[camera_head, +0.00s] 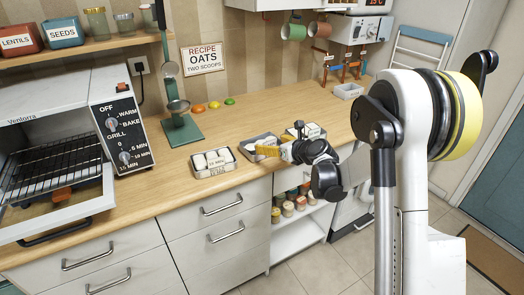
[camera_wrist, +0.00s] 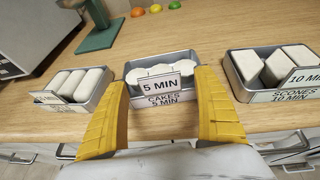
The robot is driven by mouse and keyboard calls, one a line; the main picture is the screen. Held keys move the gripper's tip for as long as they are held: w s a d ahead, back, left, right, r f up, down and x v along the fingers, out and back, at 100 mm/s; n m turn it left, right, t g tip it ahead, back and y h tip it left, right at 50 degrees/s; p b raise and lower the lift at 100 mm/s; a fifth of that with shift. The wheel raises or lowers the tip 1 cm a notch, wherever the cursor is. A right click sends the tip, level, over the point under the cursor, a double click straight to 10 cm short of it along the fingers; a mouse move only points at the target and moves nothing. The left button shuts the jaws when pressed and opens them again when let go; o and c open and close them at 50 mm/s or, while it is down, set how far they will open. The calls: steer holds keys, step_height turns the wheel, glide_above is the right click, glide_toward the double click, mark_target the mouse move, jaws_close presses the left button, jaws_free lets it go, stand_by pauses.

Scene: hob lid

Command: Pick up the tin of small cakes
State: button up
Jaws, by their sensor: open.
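The tin of small cakes (camera_wrist: 165,101) is a grey metal tin holding pale round cakes. A "5 MIN" card stands at its front, above a "CAKES 5 MIN" label. It sits on the wooden worktop, in the middle of three tins in the wrist view. My gripper (camera_wrist: 163,80) is open and empty, with one yellow finger on each side of the tin's front. I cannot tell whether the fingers touch it. In the head view my gripper (camera_head: 268,151) partly hides this tin (camera_head: 246,154).
A tin of long pale pieces (camera_wrist: 95,100) stands to the left and a scones tin (camera_wrist: 240,82) to the right, both close by. A green stand (camera_head: 182,131) with hanging utensils and a toaster oven (camera_head: 120,130) are further left.

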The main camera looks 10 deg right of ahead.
steer(key=shift+x, duration=0.85)
steer(key=shift+s, duration=0.1)
steer(key=shift+c, duration=0.6)
steer(key=c, duration=1.4)
steer(key=shift+o, duration=0.2)
steer(key=shift+r, duration=0.15)
